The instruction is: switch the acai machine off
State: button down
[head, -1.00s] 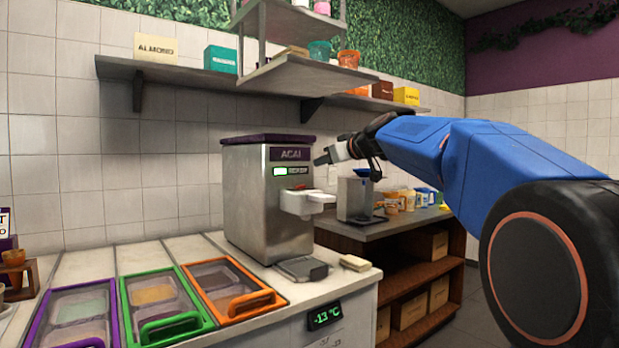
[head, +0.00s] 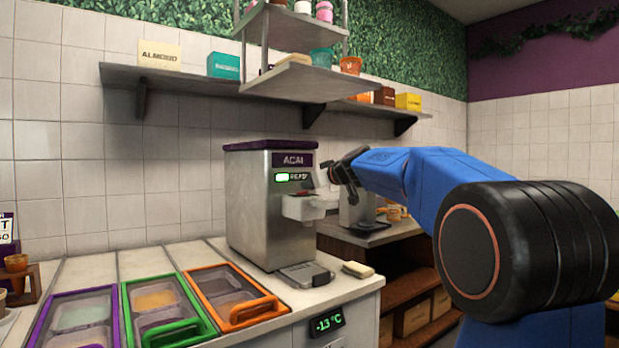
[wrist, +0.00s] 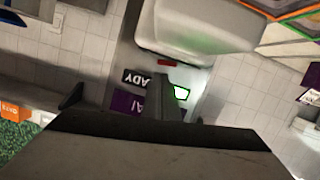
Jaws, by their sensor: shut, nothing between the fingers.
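The acai machine (head: 268,205) is a steel box with a dark purple lid, standing upright on the white counter. Its front has a purple ACAI label, a lit green-white indicator (head: 282,178) beside the word READY, and a white dispensing head (head: 305,206). A small red part (wrist: 166,63) sits between the READY display and the white head in the wrist view. My gripper (head: 322,181) is shut and empty, close to the right part of the machine's front. In the wrist view its dark fingers (wrist: 165,100) overlap the display area. I cannot tell whether they touch the panel.
Topping bins with purple, green and orange frames (head: 240,300) are set in the counter at left. A drip tray (head: 305,275) and a pale block (head: 357,269) lie before the machine. A hanging shelf (head: 295,78) is above. A grey appliance (head: 355,210) stands behind my gripper.

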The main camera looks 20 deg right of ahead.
jog(key=shift+d+f, duration=0.1)
jog(key=shift+f, duration=0.3)
jog(key=shift+d+f+m, duration=0.25)
jog(key=shift+f+m, duration=0.15)
jog(key=shift+m, duration=0.2)
jog(key=shift+a+f, duration=0.1)
jog(key=r, duration=0.4)
jog(key=shift+d+r, duration=0.25)
jog(key=shift+r, duration=0.15)
jog(key=v, duration=0.9)
jog(key=shift+s+d, duration=0.3)
jog(key=shift+d, duration=0.15)
